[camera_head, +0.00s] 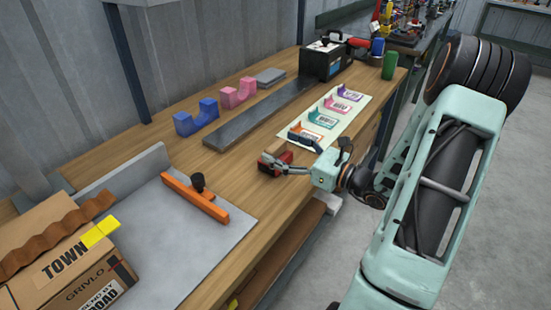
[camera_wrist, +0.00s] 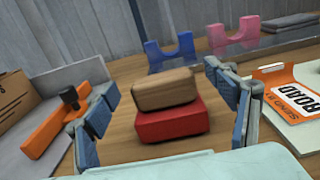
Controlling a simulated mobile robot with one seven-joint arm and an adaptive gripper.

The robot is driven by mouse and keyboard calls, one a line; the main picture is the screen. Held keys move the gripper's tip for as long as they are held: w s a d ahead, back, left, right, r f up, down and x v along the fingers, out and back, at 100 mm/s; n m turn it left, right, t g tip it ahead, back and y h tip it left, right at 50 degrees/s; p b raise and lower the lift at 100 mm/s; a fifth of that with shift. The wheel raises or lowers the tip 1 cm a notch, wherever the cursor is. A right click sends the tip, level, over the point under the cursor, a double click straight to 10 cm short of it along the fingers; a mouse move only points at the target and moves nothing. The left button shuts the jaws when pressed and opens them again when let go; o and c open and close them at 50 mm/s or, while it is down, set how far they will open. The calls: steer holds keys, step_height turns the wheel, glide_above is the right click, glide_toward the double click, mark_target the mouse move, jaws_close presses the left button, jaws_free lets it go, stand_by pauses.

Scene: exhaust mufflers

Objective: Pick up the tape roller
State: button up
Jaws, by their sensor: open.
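A red block-like thing with a tan-brown top, which I take to be the tape roller (camera_head: 272,162), is at the front edge of the wooden bench. In the wrist view the tape roller (camera_wrist: 170,122) shows in the middle, its tan part above the red part. My gripper (camera_head: 290,155) is open and low over the bench edge, right at the tape roller. In the wrist view my gripper (camera_wrist: 165,92) has one blue-grey finger on each side of it, with gaps visible. The fingers partly hide it in the head view.
A white sheet with colored label holders (camera_head: 340,103) lies just behind. A grey metal bar (camera_head: 250,112), blue holder (camera_head: 196,117) and pink holder (camera_head: 238,93) stand farther back. A grey plate with an orange bar (camera_head: 195,198) and a cardboard box (camera_head: 65,260) are at left.

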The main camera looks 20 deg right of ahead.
steer(key=shift+x, duration=1.1)
steer(key=c, duration=1.4)
steer(key=shift+c, duration=0.2)
